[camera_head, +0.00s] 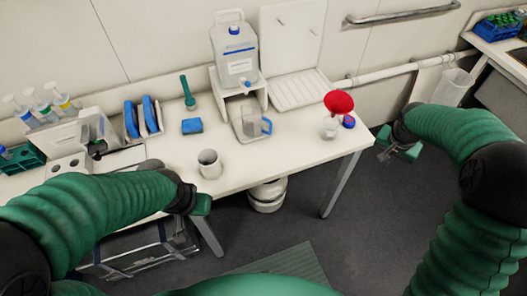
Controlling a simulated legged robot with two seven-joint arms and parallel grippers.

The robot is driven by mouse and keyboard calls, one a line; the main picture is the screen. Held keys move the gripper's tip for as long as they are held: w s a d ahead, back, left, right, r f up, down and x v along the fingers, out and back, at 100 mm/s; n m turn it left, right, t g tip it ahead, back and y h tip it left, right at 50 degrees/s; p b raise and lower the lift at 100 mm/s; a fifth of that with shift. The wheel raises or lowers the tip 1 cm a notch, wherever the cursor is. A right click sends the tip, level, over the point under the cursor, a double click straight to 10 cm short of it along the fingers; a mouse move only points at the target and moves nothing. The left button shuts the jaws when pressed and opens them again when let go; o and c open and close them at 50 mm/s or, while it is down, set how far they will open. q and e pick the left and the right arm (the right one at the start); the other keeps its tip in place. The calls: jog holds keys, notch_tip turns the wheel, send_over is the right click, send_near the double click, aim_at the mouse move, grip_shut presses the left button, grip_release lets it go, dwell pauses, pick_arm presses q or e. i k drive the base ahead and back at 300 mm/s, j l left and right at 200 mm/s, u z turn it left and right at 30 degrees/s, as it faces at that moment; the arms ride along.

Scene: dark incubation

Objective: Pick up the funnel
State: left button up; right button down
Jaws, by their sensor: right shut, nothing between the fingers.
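The red funnel (339,102) sits at the right end of the white table, its wide mouth up, on top of a clear glass container (329,129). How far its stem reaches into the container is hard to see. My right gripper (383,155) is shut and empty, to the right of the table and apart from the funnel. My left gripper (203,205) is at the table's front edge, below the grey mug; its fingers are too small and turned to judge.
A blue-and-red lidded item (348,122) stands close beside the glass container. Bare white tabletop (290,145) lies between mug and funnel.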

aim_at(338, 102)
jog(key=u, duration=0.7)
jog(key=z, duration=1.2)
